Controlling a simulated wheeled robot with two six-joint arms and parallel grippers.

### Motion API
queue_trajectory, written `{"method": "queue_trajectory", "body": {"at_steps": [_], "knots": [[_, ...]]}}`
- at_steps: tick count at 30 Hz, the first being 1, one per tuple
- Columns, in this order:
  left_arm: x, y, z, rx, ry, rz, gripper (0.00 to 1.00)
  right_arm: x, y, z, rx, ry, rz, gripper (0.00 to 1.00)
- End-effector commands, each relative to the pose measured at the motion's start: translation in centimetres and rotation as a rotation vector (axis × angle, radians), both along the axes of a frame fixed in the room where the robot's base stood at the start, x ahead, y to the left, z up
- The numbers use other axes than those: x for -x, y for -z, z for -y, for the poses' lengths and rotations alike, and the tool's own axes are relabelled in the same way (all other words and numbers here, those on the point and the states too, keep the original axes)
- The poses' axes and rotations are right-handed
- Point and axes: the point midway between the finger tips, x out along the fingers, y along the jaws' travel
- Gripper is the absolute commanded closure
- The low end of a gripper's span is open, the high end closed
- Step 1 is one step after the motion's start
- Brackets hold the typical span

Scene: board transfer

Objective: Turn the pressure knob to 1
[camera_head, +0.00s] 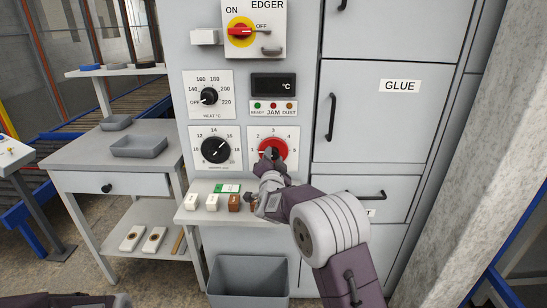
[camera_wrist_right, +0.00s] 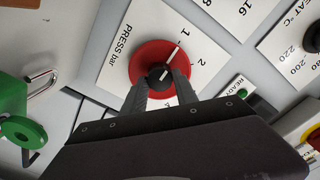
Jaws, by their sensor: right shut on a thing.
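The pressure knob is a black grip on a red disc (camera_head: 264,142) on a white dial plate, low on the right of the edger panel. My right gripper (camera_head: 270,158) is shut on it, with its arm coming from the lower right. In the right wrist view, my right gripper's fingers (camera_wrist_right: 167,86) sit on both sides of the black grip, over the red disc (camera_wrist_right: 140,59). The white pointer line points close to the 1, on the side facing 2. The 4 is partly hidden by the gripper. My left gripper is out of view.
The heat dial (camera_head: 209,97), another dial (camera_head: 215,150) and the display (camera_head: 273,86) surround the knob. Small blocks stand on the ledge (camera_head: 190,216) below. A grey bin (camera_head: 247,262) stands underneath. A cabinet marked GLUE (camera_head: 400,120) is at right.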

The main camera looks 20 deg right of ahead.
Motion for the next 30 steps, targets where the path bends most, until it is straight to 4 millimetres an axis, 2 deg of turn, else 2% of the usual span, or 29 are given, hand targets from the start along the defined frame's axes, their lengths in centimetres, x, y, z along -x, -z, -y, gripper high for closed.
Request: {"method": "queue_trajectory", "body": {"at_steps": [9,10,12,23,26,30], "knots": [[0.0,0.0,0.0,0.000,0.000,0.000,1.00,0.0,0.2,0.0,0.004,-0.001,-0.005,1.00],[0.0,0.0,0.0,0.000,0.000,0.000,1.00,0.0,0.2,0.0,0.004,-0.001,-0.005,0.62],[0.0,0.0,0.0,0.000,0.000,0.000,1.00,0.0,0.2,0.0,0.003,-0.001,-0.005,0.44],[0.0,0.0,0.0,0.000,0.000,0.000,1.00,0.3,0.1,-0.1,0.001,-0.001,-0.003,0.44],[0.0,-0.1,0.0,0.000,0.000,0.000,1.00,1.5,0.0,-0.5,0.002,-0.002,-0.003,0.44],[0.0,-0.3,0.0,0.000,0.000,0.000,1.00,4.4,0.0,-1.4,0.002,-0.004,-0.004,0.44]]}}
